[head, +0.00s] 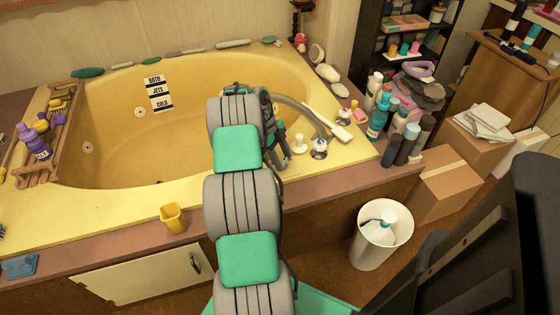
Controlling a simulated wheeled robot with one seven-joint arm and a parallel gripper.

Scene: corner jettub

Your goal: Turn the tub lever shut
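The yellow corner tub (130,95) fills the left and middle of the head view. On its front right rim are a curved grey spout (306,112) and two small tap fittings, a pale knob (300,144) and a white-topped chrome one (319,147). I cannot tell which is the tub lever or how it is turned. My gripper (279,150) is just left of the pale knob, largely hidden behind my arm. I cannot see whether it touches anything or is open.
Several bottles (377,115) stand on the ledge right of the taps. A white brush (326,122) lies behind the fittings. A white bin (381,235) and cardboard boxes (443,183) stand on the floor at right.

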